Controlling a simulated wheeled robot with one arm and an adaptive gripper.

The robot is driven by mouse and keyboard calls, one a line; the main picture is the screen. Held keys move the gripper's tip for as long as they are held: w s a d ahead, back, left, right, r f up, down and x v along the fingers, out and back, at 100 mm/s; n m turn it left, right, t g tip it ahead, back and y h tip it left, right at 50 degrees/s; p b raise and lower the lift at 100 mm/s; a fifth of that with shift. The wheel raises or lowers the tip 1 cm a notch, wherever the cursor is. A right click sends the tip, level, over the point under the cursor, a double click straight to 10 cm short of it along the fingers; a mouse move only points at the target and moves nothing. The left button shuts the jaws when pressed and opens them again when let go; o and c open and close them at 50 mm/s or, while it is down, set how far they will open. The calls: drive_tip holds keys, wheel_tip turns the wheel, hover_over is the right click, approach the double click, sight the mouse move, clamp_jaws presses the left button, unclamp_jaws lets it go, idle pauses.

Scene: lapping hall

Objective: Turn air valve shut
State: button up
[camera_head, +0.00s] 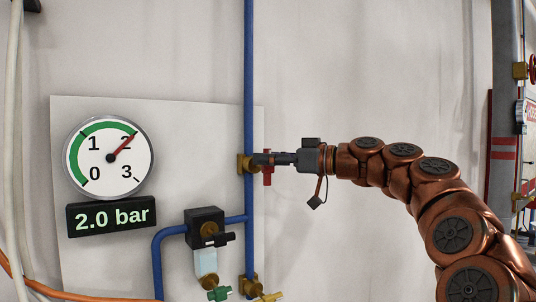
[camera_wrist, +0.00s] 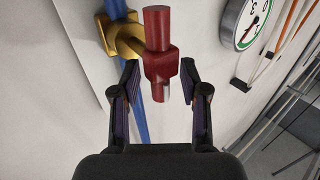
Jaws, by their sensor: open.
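The air valve has a brass body (camera_head: 246,164) on the vertical blue pipe (camera_head: 249,90), with a red handle (camera_head: 267,175). In the head view the handle stands roughly upright, along the pipe. In the wrist view the red handle (camera_wrist: 159,60) shows large, with the brass body (camera_wrist: 125,38) behind it to the left. My gripper (camera_wrist: 160,78) is open, one finger on each side of the handle's lower part. I cannot tell whether a finger touches it. In the head view my gripper (camera_head: 270,159) is at the valve, reaching in from the right.
A round gauge (camera_head: 108,157) points near 2, and a display (camera_head: 111,214) below reads 2.0 bar. A black regulator (camera_head: 205,228) sits below left of the valve, with green (camera_head: 219,294) and yellow (camera_head: 270,297) handles lower down. The wall right of the pipe is bare.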

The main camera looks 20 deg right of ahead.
drive_tip(key=shift+w+a, duration=0.15)
drive_tip(key=shift+a, duration=0.05)
drive_tip(key=shift+c, duration=0.3)
clamp_jaws()
drive_tip(key=shift+d, duration=0.15)
